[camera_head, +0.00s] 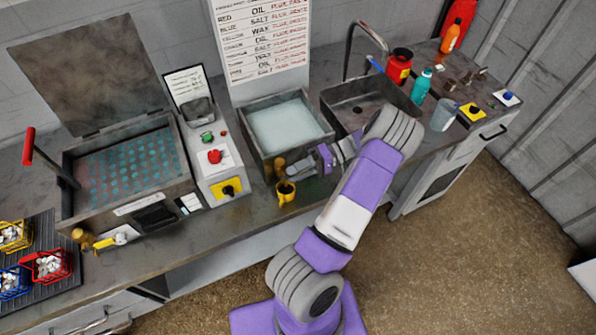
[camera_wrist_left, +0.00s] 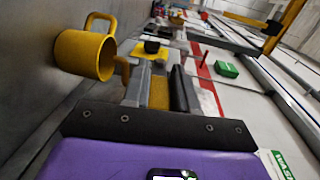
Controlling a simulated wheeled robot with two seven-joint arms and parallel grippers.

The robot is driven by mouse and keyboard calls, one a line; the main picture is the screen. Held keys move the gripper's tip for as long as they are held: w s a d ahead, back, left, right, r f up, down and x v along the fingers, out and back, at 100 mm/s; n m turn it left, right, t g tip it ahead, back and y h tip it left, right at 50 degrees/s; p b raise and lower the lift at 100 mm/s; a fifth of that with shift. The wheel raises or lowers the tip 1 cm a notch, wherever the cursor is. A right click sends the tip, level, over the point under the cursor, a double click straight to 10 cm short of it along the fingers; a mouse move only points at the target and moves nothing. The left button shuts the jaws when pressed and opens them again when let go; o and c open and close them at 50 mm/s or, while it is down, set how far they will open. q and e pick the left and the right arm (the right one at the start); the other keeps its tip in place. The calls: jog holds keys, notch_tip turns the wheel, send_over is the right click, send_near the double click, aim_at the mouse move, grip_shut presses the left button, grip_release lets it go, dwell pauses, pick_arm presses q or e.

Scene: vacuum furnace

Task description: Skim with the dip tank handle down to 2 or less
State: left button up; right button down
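The dip tank (camera_head: 268,122) is a dark metal basin with pale bluish liquid, in the middle of the counter. A brass-coloured handle (camera_head: 280,168) stands at its front. A yellow mug-like cup (camera_head: 286,191) is just below; it shows larger in the left wrist view (camera_wrist_left: 86,55), left of the fingers. My left gripper (camera_head: 303,169) points left at the tank's front right corner, close to the brass handle. In the wrist view its fingers (camera_wrist_left: 159,85) stand apart with a mustard-coloured block between them. I cannot tell whether they grip it. My right gripper is not in view.
Left of the tank is a control box (camera_head: 214,165) with red and green buttons, then an open furnace (camera_head: 130,165). A sink (camera_head: 365,100) with bottles is on the right. Baskets (camera_head: 47,267) stand at far left. A sign (camera_head: 262,40) hangs behind.

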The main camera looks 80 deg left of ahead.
pick_arm(q)
jog(key=o, duration=0.3)
jog(key=shift+o, duration=0.2)
jog(key=f+v, duration=0.1)
jog(key=v, duration=0.6)
jog(key=shift+w+r+b, duration=0.25)
jog(key=shift+r+b, duration=0.15)
jog(key=shift+r, duration=0.1)
jog(key=shift+a, duration=0.1)
